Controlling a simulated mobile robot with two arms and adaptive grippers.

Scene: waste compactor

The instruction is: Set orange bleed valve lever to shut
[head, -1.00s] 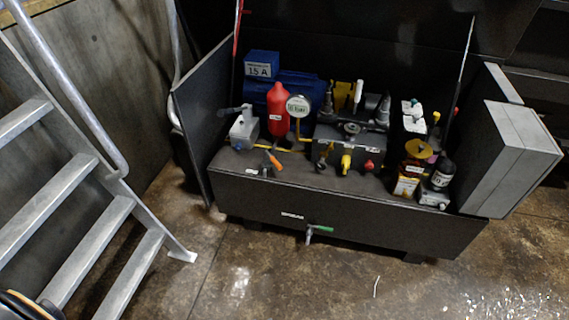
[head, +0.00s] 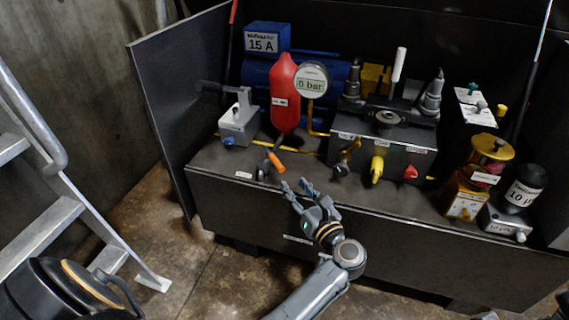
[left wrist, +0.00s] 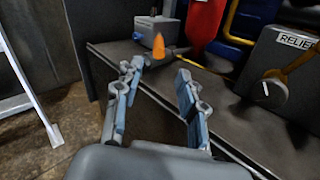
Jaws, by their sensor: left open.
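The orange bleed valve lever (head: 276,161) sits on a small valve on the front left of the dark cabinet top, below the red cylinder. It points up and to the left from its orange tip in the head view. In the left wrist view the lever's orange grip (left wrist: 158,47) points toward the camera, beyond the fingertips. My left gripper (head: 297,188) is open, just in front of the lever and apart from it. It also shows in the left wrist view (left wrist: 155,75) with nothing between its fingers. My right gripper is not in view.
A red cylinder (head: 285,92) and a gauge reading 0 bar (head: 311,80) stand behind the valve. A grey switch box (head: 239,124) is to its left. A manifold block (head: 375,150) with yellow and red knobs is to its right. Metal stairs (head: 45,230) stand at left.

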